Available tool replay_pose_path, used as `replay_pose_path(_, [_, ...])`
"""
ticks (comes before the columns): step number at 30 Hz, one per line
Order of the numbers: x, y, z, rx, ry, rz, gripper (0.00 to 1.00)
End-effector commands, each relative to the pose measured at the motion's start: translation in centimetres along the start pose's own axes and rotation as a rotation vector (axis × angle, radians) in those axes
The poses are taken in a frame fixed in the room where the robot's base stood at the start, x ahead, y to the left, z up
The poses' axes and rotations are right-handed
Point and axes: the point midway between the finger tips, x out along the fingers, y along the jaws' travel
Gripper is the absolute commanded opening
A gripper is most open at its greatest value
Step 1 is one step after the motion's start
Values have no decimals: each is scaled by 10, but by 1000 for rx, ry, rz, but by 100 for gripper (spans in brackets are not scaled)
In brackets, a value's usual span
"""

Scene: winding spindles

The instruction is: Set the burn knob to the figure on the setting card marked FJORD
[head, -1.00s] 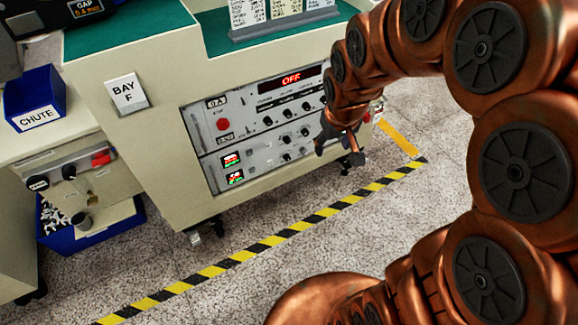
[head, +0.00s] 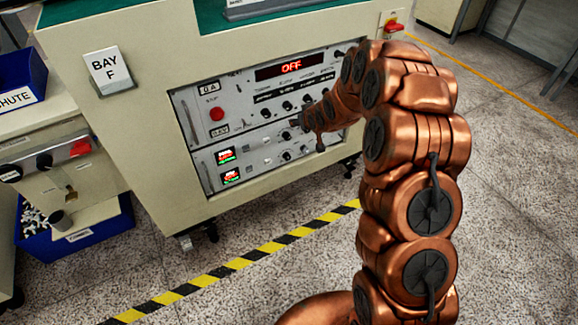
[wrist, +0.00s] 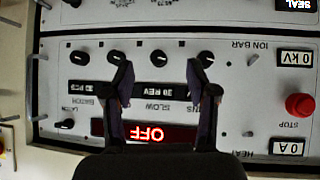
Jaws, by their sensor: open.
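The control panel (head: 250,110) is set in the front of the beige cabinet, with a red OFF display (head: 291,67) and rows of small black knobs. I cannot read which knob is the burn knob. My gripper (head: 312,132) is in front of the panel's right half. In the wrist view the panel appears upside down. There my gripper (wrist: 161,75) is open and empty, its two fingers apart in front of the upper unit. A row of black knobs (wrist: 158,57) shows just beyond the fingertips. Of the setting cards, only the holder's lower edge (head: 275,10) shows; no FJORD marking is visible.
A red stop button (wrist: 299,104) sticks out at the panel's side. A BAY F sign (head: 107,70) stands out at the cabinet's left. A red switch (head: 393,27) is on its right side. Striped tape (head: 240,262) marks the clear floor in front.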

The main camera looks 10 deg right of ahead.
Motion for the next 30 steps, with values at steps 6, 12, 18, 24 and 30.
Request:
replay_pose_path(6, [74,2,34,-10,126,-17,58])
replay_pose_path(12, [128,4,61,-17,254,-31,58])
replay_pose_path(18, [174,3,97,-24,377,-49,58])
replay_pose_path(24, [210,0,140,-29,498,-70,58])
replay_pose_path(30, [236,-4,185,-30,615,-90,58])
